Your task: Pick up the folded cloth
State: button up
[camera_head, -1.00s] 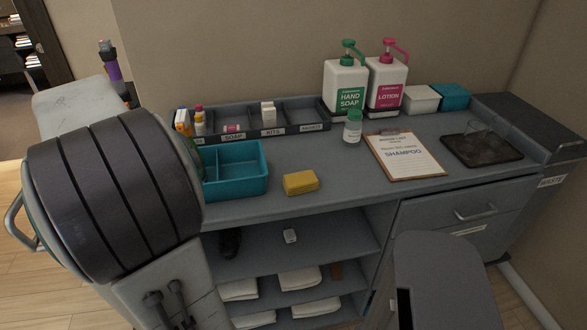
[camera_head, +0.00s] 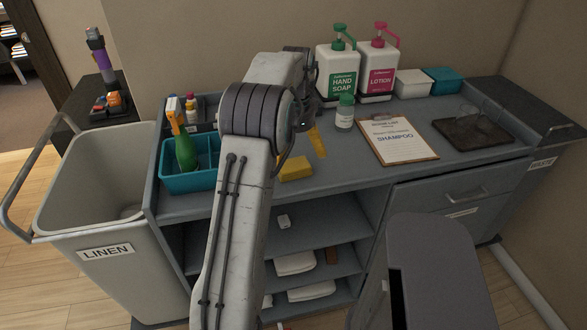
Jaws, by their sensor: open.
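A yellow folded cloth (camera_head: 296,169) lies flat on the grey counter of the cart, near its front edge. My gripper (camera_head: 301,158) hangs above and just behind the cloth, with yellow fingertips pointing down. It is open and empty. My arm hides part of the gripper and the area left of the cloth. White folded cloths (camera_head: 295,263) also lie on the lower shelves, partly hidden by my arm.
A teal caddy (camera_head: 187,181) with a green spray bottle (camera_head: 185,151) stands to the left. A small white bottle (camera_head: 345,112), a clipboard (camera_head: 394,141), soap (camera_head: 337,72) and lotion (camera_head: 377,68) pumps, and a dark tray (camera_head: 472,132) stand to the right. A linen bin (camera_head: 107,253) is at the far left.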

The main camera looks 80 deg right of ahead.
aim_at(295, 167)
jog(key=shift+w+d+f, duration=0.1)
jog(key=shift+d+f, duration=0.05)
jog(key=shift+f, duration=3.35)
jog(key=c, duration=1.1)
